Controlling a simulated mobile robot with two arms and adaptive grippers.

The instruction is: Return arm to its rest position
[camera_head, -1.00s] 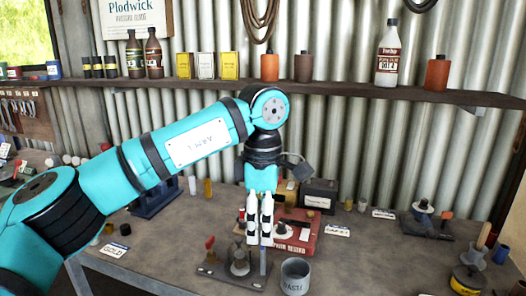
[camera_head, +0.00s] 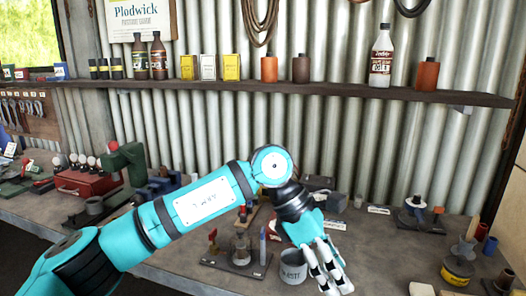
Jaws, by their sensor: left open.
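My left arm (camera_head: 200,200) comes in from the lower left and reaches across the front of the bench. Its gripper (camera_head: 331,276) points down and to the right, with pale fingers. It is open and appears empty, in front of the bench top just right of the grey waste cup (camera_head: 292,268). Whether it touches the cup I cannot tell. My right gripper does not show.
The bench (camera_head: 390,262) holds a fixture with a red-topped post (camera_head: 213,240) left of the cup, a yellow tin (camera_head: 457,272) at right and a red box (camera_head: 88,181) at left. A shelf (camera_head: 330,90) with bottles runs along the corrugated wall.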

